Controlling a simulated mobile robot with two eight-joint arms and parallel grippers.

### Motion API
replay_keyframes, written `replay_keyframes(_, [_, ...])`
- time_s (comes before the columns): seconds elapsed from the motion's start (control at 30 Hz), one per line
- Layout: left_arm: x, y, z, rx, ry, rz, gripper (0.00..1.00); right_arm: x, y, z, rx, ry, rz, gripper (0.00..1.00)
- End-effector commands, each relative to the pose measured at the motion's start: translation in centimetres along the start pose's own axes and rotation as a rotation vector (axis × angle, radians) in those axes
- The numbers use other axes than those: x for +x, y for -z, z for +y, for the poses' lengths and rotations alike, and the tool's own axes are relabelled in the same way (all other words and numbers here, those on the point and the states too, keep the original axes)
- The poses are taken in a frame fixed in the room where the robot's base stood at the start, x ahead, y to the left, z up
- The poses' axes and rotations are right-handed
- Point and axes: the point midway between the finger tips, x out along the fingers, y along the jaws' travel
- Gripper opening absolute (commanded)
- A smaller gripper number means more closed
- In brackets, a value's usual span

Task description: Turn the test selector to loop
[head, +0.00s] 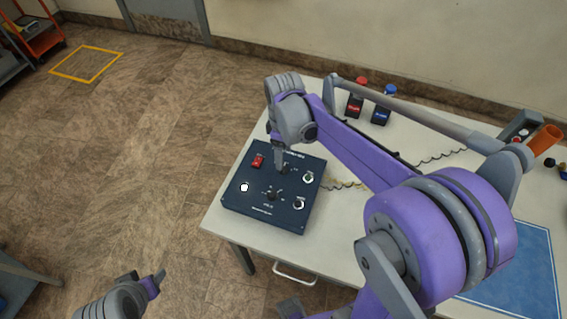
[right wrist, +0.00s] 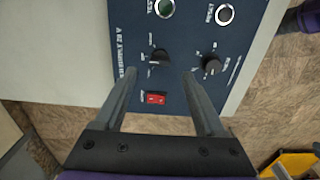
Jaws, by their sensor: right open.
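The dark blue trainer panel (head: 235,205) lies at the left end of the table. My right gripper (head: 281,168) points down over its upper knob, open, with the fingers apart. In the right wrist view, a black knob (right wrist: 160,57) with a pointer shows between and just beyond the fingertips (right wrist: 160,74). A second black knob (right wrist: 211,65) sits beside the right finger; it also shows in the head view (head: 271,196). The small labels are too blurred to tell which knob is the test selector. My left gripper (head: 157,277) is at the bottom left, away from the table.
The panel bears a red switch (right wrist: 156,98), a green test button (right wrist: 165,8), a reset button (right wrist: 225,14) and a white part (head: 244,187). Coiled leads lie on the table right of it. Red (head: 355,105) and blue (head: 381,115) blocks stand at the back.

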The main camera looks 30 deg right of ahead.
Motion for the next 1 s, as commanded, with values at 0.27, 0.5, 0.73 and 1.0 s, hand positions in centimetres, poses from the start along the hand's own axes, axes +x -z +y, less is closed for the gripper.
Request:
replay_keyframes(0.27, [0.4,-0.4,0.0,0.0,0.0,-0.003,0.57,4.4,0.0,0.0,0.0,0.0,0.0,0.72])
replay_keyframes(0.5, [0.4,-0.4,0.0,0.0,0.0,-0.004,0.57,5.4,0.0,0.0,0.001,-0.001,0.001,0.72])
replay_keyframes(0.73, [0.4,-0.4,0.0,0.0,0.0,-0.003,0.57,5.4,0.0,0.0,0.001,-0.001,0.001,0.65])
replay_keyframes(1.0, [0.4,-0.4,0.0,0.0,0.0,-0.003,0.57,5.4,0.0,0.0,0.001,-0.001,0.001,0.17])
